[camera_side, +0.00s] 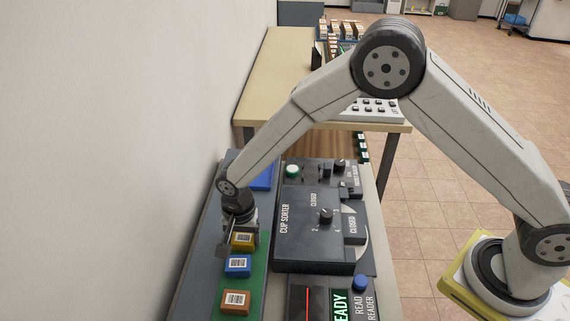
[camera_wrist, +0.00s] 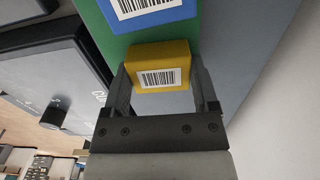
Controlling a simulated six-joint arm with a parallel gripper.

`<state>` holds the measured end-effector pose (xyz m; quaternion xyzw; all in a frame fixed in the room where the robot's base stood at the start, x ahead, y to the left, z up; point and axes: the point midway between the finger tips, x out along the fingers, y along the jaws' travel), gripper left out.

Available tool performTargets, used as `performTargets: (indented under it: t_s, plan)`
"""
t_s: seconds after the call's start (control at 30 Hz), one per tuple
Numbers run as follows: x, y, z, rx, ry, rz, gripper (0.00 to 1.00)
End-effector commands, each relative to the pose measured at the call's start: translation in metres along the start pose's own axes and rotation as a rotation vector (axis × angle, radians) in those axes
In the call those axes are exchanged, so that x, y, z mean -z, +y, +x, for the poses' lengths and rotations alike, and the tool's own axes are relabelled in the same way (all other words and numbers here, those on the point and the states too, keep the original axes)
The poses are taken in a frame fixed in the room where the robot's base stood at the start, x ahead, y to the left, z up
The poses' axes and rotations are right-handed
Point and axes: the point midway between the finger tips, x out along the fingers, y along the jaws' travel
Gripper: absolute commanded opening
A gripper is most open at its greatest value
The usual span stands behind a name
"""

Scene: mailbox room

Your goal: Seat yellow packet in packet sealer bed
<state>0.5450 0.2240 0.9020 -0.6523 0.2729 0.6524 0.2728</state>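The yellow packet (camera_side: 243,241) is a small block with a barcode label. It lies at the far end of a row of packets on a green strip (camera_side: 258,292). My gripper (camera_wrist: 160,82) is down at it, with one finger on either side of it in the wrist view, where the yellow packet (camera_wrist: 158,55) spans nearly the whole space between the fingertips. Whether the fingers press on it or stand slightly apart is unclear. The side view shows one finger left of the packet. I cannot make out the packet sealer bed for certain.
A blue packet (camera_side: 238,265) sits close in front of the yellow one, with an orange packet (camera_side: 235,301) nearer the camera. The dark cup sorter (camera_side: 295,245) stands to the right, a reader (camera_side: 360,284) below it. A wall (camera_side: 110,160) runs along the left.

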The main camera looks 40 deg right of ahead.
Motion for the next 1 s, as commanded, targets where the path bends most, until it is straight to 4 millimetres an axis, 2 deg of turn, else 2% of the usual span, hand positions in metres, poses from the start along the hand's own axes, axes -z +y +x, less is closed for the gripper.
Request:
performTargets:
  t_s: [0.07,0.33,1.0]
  plan:
    - [0.000,0.000,0.000,0.000,0.000,0.000,0.17]
    - [0.000,0.000,-0.004,0.001,0.000,0.000,0.17]
    - [0.000,0.000,-0.033,0.001,0.000,0.000,0.17]
